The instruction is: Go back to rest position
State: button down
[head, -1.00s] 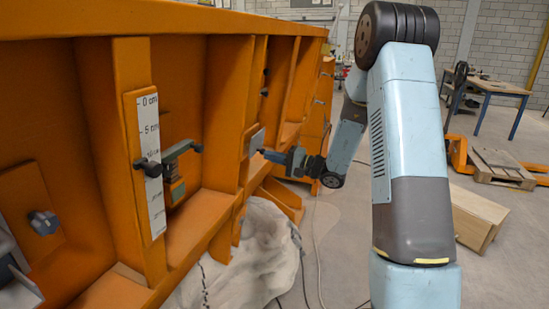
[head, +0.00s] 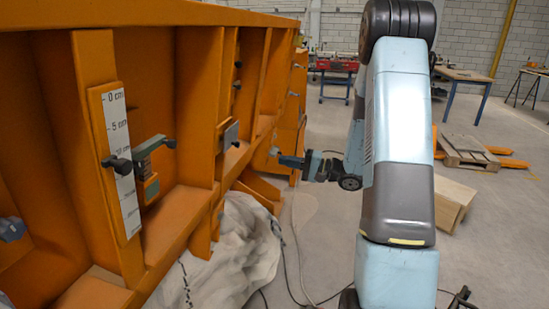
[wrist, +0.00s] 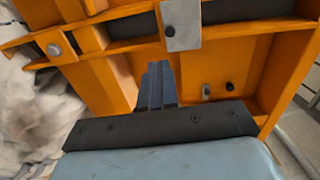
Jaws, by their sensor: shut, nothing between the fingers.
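My gripper (head: 277,155) is held out toward the orange sandbed frame (head: 92,70) on the left of the head view. It is apart from the frame, with open floor beneath it. In the wrist view my gripper (wrist: 157,75) shows as two dark fingers side by side, shut with nothing between them. A grey plate with a dark knob (wrist: 182,28) is on the orange frame beyond the fingertips. A small grey plate (head: 230,136) also shows on the frame in the head view, left of my gripper.
A pale sack (head: 235,250) lies below, with cables on the floor. A wooden box (head: 452,203) and pallet (head: 465,150) are at right.

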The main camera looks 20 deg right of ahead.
jog(key=s+a+r+n+g+h, duration=0.3)
jog(key=s+a+r+g, duration=0.15)
jog(key=s, duration=0.45)
jog(key=s+a+r+n+g+h, duration=0.2)
jog(key=s+a+r+g, duration=0.3)
jog(key=s, duration=0.3)
jog(key=s+d+r+t+h, duration=0.2)
jog(key=s+d+r+h, duration=0.1)
jog(key=s+h, duration=0.2)
jog(key=s+d+r+n+t+h, duration=0.1)
jog(key=s+d+r+t+h, duration=0.2)
jog(key=s+h, duration=0.3)
jog(key=shift+s+d+r, duration=0.25)
jog(key=shift+s+r, duration=0.1)
jog(key=shift+s, duration=1.35)
